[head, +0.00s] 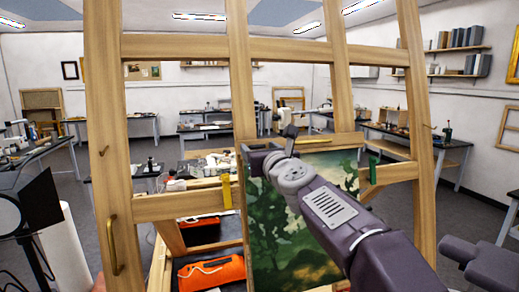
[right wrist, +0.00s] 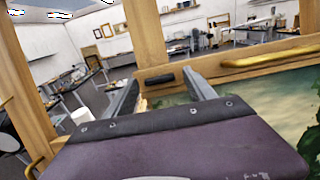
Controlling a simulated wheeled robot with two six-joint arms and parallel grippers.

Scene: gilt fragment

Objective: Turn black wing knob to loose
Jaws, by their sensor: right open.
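A black wing knob (right wrist: 159,79) lies roughly level on a wooden crossbar of the easel in the right wrist view. My right gripper (right wrist: 161,92) is open, with one grey finger on each side of the knob's line. The knob shows in the gap just beyond the fingers; I cannot tell whether either finger touches it. In the head view my right arm reaches from the lower right to the easel's middle, and the right gripper (head: 289,124) is small there. The knob cannot be made out clearly in that view. My left gripper is not in view.
The wooden easel (head: 104,130) fills the front, with a green painting (head: 280,235) behind my right arm. A brass handle (head: 112,240) is on its left post. An orange bundle (head: 212,272) lies low behind it. A black lamp (head: 40,205) stands at left; workbenches line the room.

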